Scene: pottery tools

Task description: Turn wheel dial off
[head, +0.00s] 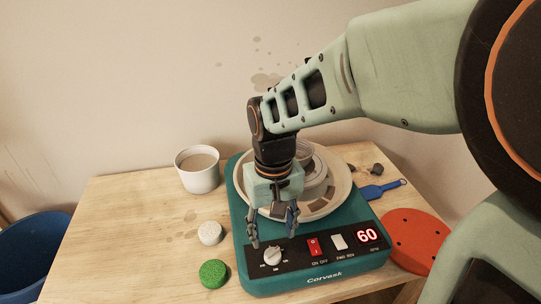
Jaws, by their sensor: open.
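The teal pottery wheel (262,286) stands on the wooden table, with a black control panel along its front. The white dial (272,255) sits at the panel's left end; its exact setting is too small to read. A red on/off switch (314,246) and a white FWD/REV switch (338,241) are to its right. The red display (367,235) reads 60. My gripper (273,237) points down above the panel, open and empty, with its fingertips close to the dial, just behind it in the picture. I cannot tell whether a fingertip touches anything.
A white cup (198,169) of brownish liquid stands behind left. A white round piece (210,233) and a green sponge (213,273) lie left of the wheel. A red disc (418,240) and a blue tool (378,190) lie right. A blue bucket (30,258) is left of the table.

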